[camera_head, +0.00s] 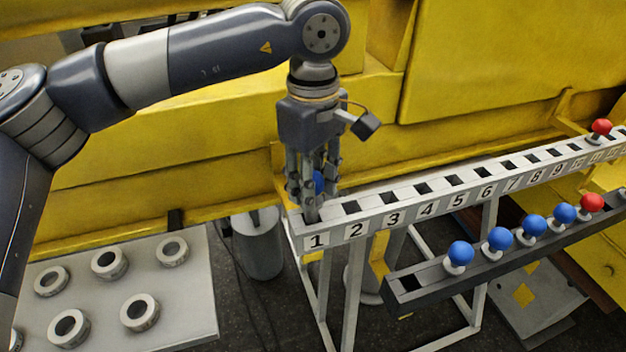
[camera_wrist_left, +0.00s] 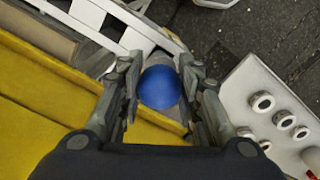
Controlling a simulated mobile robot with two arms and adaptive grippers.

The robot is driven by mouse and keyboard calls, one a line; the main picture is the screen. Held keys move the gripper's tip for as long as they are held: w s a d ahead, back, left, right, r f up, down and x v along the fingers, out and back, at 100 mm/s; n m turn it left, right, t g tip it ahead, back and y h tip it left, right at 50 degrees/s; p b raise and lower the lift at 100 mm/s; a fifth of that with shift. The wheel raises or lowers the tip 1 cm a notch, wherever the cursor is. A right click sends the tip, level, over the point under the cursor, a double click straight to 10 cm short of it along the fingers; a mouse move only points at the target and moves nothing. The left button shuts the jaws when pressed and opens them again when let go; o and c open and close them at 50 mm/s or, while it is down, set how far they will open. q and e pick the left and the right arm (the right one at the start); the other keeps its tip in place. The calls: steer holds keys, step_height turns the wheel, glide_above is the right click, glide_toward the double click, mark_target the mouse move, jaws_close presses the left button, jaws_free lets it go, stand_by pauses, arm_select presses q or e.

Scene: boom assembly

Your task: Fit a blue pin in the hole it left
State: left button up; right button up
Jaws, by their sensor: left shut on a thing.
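My left gripper (camera_head: 316,200) points down over the left end of the numbered rail (camera_head: 317,242), at position 1. It is shut on a blue pin (camera_head: 319,182), whose round head also shows between the fingers in the left wrist view (camera_wrist_left: 160,88). The fingers hide the pin's lower part, so I cannot tell whether it is in hole 1 or above it. Holes 2 onward near the gripper look empty. The dark front rack (camera_head: 440,275) has an empty square hole (camera_head: 409,283) at its left end. My right gripper is not in view.
Several blue pins (camera_head: 498,239) and a red pin (camera_head: 592,202) stand in the front rack. Another red pin (camera_head: 601,127) stands at the rail's far right. A pale plate with several rings (camera_head: 190,310) lies at lower left. A yellow structure (camera_head: 150,165) runs behind the rail.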

arm_select(q)
steer(key=shift+f+b, duration=1.3)
steer(key=shift+f, duration=0.4)
steer(key=o, duration=1.3)
steer(key=shift+r, duration=0.1)
step_height(320, 180, up, 12)
steer(key=shift+f, duration=0.1)
